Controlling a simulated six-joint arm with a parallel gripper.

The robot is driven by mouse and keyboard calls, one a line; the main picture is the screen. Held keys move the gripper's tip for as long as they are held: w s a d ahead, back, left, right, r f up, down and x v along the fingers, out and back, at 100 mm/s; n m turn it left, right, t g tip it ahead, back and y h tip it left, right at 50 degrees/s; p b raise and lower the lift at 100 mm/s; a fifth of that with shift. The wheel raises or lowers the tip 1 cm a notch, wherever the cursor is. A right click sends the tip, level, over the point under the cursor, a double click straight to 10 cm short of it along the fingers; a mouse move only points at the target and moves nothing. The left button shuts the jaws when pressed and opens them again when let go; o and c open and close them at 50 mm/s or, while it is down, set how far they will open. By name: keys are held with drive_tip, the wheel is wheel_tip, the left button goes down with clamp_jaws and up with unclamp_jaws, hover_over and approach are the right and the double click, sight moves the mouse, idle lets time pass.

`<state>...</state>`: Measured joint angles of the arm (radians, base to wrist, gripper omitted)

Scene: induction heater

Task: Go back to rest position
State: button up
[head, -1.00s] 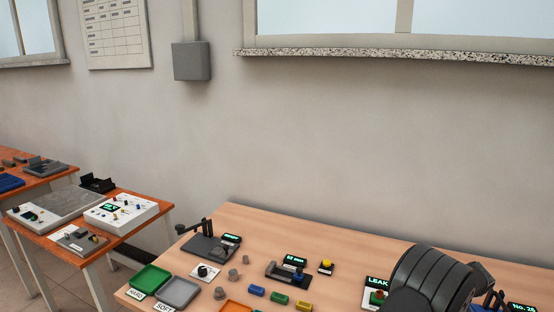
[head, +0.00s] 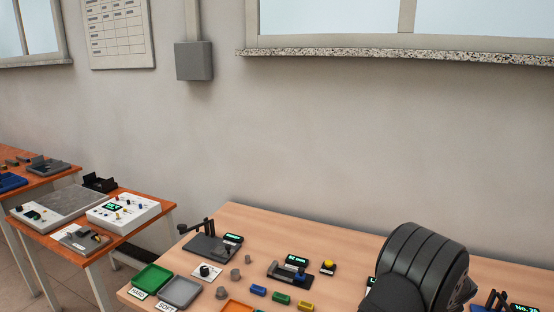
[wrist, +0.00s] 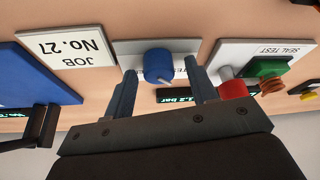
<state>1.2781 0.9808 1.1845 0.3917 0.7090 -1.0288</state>
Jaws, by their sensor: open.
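My gripper (wrist: 160,70) shows in the wrist view with its two dark fingers spread apart. A blue round knob (wrist: 158,66) on a white panel (wrist: 188,47) shows between the fingertips, with a visible gap on each side. Whether the fingertips are above the panel or level with the knob is hard to tell. In the head view my dark arm fills the lower right, and my gripper is not visible there.
In the wrist view a seal test panel (wrist: 255,52) with red and green parts lies close on the right. In the head view, a green tray (head: 152,279) and a grey tray (head: 180,291) stand front left.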

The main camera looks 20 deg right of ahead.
drive_tip(key=shift+m+g+h, duration=0.4)
drive_tip(key=shift+m, duration=1.3)
drive_tip(key=shift+o, duration=0.5)
drive_tip(key=o, duration=1)
drive_tip(key=shift+c, duration=0.2)
drive_tip(key=shift+r, duration=0.15)
drive_tip(key=w+a+r+g, duration=0.1)
drive_tip(key=w+a+r, duration=0.45)
drive_tip(key=r, duration=0.35)
drive_tip(key=w+a+r+h, duration=0.1)
drive_tip(key=w+a+r, duration=0.4)
drive_tip(key=r, duration=0.4)
drive_tip(key=w+a+r+g, duration=0.1)
drive_tip(key=w+a+r, duration=0.4)
drive_tip(key=r, duration=0.5)
drive_tip(key=a+x, duration=0.1)
drive_tip(key=x, duration=0.8)
drive_tip(key=shift+s+f, duration=0.25)
drive_tip(key=shift+f, duration=0.2)
